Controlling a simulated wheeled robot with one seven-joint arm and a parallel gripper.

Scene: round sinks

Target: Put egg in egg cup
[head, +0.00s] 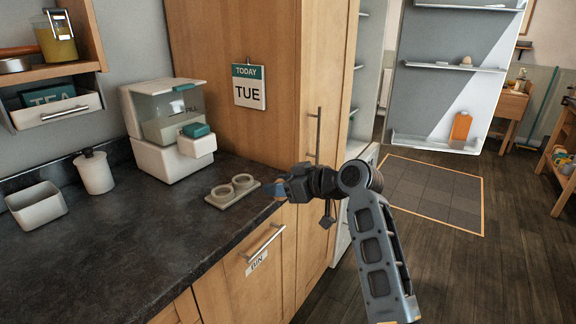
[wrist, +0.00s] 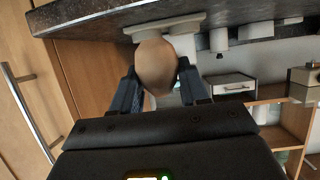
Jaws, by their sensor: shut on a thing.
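A brown egg (wrist: 156,66) is held between the two fingers of my gripper (wrist: 157,82) in the wrist view, which shows the scene upside down. In the head view my gripper (head: 281,190) is at the front edge of the counter, to the right of the egg cup (head: 233,190). The egg cup is a pale holder with two round rings, lying on the dark counter. It also shows in the wrist view (wrist: 143,31), past the egg. The egg is mostly hidden in the head view. I cannot tell whether the rings are empty.
A white and teal appliance (head: 168,130) stands behind the egg cup. A white canister (head: 95,172) and a square pale container (head: 37,205) stand further left on the counter (head: 150,235). A tall wooden cabinet (head: 280,90) rises at the right. The counter front is clear.

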